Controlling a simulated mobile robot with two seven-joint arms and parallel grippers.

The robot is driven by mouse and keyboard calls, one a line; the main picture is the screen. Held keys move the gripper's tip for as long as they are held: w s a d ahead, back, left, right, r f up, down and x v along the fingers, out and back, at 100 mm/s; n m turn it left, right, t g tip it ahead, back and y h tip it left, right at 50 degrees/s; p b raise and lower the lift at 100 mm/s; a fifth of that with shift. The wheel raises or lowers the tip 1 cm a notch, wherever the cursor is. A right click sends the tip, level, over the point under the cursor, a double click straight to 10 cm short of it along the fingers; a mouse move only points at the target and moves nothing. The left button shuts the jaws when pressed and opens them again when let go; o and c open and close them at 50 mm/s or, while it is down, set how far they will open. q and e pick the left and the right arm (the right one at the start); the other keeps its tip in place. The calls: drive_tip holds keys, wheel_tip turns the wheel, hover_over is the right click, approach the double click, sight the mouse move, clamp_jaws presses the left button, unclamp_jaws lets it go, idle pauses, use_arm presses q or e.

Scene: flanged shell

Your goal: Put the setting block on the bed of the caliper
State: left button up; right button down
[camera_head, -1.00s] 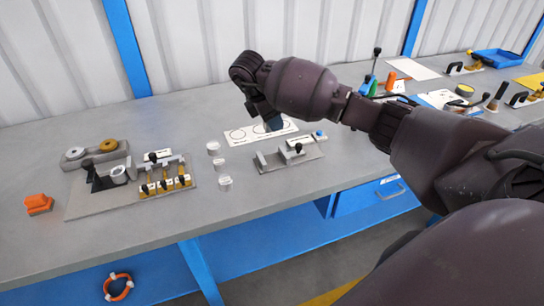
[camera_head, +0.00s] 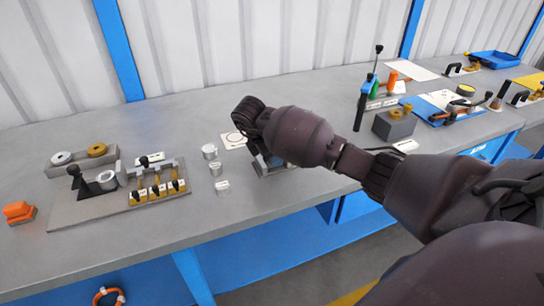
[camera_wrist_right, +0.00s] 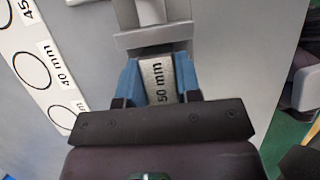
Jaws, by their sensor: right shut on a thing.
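The setting block (camera_wrist_right: 159,80) is a pale grey bar marked "50 mm" in the right wrist view. My right gripper (camera_wrist_right: 160,78) is shut on it, with a blue finger on each side. The grey caliper (camera_wrist_right: 150,38) is just beyond the block in that view; I cannot tell whether the block touches its bed. In the head view, my right gripper (camera_head: 274,161) is low over the caliper (camera_head: 262,171), and my wrist and forearm hide most of the caliper and the block. My left gripper is not in view.
A white card with circles and mm labels (camera_wrist_right: 40,62) lies left of the gripper in the wrist view. Small pale cylinders (camera_head: 209,152) stand left of the caliper. A plate with a gauge and several brass pieces (camera_head: 110,202) lies further left. An orange block (camera_head: 18,211) is at far left.

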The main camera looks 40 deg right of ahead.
drive_tip(key=shift+r, duration=0.15)
drive_tip(key=c, duration=1.3)
unclamp_jaws()
drive_tip(key=shift+f, duration=0.2)
drive_tip(key=o, duration=0.5)
drive_tip(key=v, duration=0.2)
drive_tip(key=p+v, duration=0.1)
drive_tip(key=v, duration=0.1)
drive_tip(key=p+v, duration=0.1)
drive_tip(key=v, duration=0.1)
drive_tip(key=shift+d+r, duration=0.2)
drive_tip(key=p+v, duration=0.2)
drive_tip(key=v, duration=0.4)
drive_tip(key=shift+a+p, duration=0.15)
drive_tip(key=shift+p, duration=0.15)
